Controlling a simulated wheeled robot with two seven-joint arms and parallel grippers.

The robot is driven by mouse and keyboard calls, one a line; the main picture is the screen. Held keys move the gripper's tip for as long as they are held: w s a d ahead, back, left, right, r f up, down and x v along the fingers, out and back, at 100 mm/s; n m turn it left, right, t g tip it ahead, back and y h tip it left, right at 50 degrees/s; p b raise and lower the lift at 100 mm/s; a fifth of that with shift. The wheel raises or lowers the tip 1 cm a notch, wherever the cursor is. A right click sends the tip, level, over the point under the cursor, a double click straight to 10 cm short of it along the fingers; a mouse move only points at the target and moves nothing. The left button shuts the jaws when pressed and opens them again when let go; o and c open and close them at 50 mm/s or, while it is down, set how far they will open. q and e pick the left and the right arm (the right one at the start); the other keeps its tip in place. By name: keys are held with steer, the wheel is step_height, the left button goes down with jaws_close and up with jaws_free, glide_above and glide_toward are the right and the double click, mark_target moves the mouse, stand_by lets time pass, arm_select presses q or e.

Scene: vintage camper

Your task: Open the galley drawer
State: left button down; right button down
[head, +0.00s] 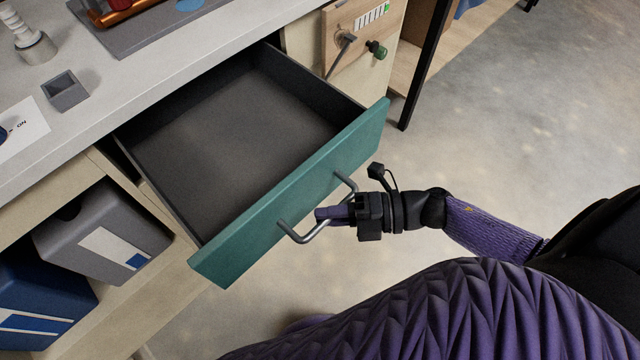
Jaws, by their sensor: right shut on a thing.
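The galley drawer (291,195) has a teal front and a dark grey, empty inside. It stands pulled well out from under the light counter. A metal bar handle (296,236) is fixed to its front. My right gripper (328,214) reaches in from the right and is shut on the middle of the handle. Its fingertips partly hide the bar. My left gripper is not in view.
The counter (170,75) holds a small grey square cup (64,91) and a grey tray (150,27). Grey (104,238) and blue (38,300) bins sit on a shelf below. Floor at right is clear.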

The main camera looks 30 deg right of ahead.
steer(key=shift+s+d, duration=0.25)
steer(key=shift+s, duration=0.45)
steer(key=c, duration=0.7)
jaws_free()
steer(key=shift+o, duration=0.2)
steer(key=p+v, duration=0.1)
steer(key=v, duration=0.8)
steer(key=shift+s+d, duration=0.2)
steer(key=shift+d, duration=0.15)
